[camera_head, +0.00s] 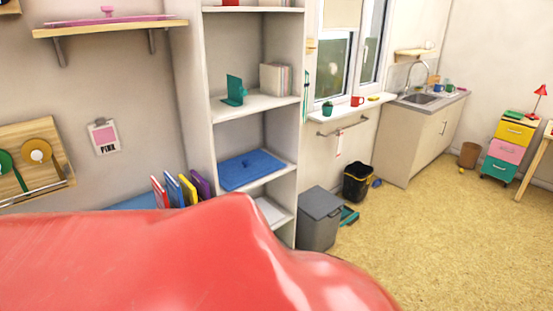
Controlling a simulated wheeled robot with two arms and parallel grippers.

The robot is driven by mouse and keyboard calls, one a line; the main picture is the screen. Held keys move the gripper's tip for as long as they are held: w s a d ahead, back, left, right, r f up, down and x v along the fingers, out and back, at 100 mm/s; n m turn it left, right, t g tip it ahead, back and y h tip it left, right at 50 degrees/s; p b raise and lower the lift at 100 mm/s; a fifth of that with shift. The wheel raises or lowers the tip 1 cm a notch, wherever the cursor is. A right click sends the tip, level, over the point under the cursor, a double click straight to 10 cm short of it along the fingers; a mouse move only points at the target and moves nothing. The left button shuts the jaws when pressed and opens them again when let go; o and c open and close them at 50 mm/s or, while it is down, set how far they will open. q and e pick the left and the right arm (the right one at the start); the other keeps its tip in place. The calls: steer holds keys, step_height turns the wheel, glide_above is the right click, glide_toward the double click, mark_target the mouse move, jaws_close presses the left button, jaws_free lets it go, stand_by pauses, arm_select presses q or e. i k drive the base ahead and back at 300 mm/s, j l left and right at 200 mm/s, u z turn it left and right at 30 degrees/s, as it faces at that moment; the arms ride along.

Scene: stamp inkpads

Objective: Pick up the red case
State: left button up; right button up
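A large, glossy red shape (150,255) fills the lower left and lower middle, very close to the camera. It has a smooth, rounded outline, and I cannot tell whether it is the red case or a part of my own body. It hides whatever lies below and behind it. I see no other thing that is clearly a red case. Neither of my grippers shows in this view.
A white shelf unit (203,120) holds a blue pad (250,169) and a teal bookend (234,90). Coloured binders (175,190) stand left of it. A grey bin (319,220) and a black bin (357,182) stand on the floor. The carpet (450,240) at right is clear.

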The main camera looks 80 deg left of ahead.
mark_target(160, 194)
steer(key=u, duration=2.25)
steer(key=i+u, duration=0.1)
steer(key=u, duration=0.4)
steer(key=i+u, duration=0.1)
steer(key=u, duration=0.85)
steer(key=i+l+u, duration=0.15)
steer(key=i+l, duration=0.2)
steer(key=i+l+u, duration=0.2)
steer(key=i+l, duration=0.15)
steer(key=i+l+u, duration=0.15)
steer(key=i+l, duration=0.15)
steer(key=l, duration=0.25)
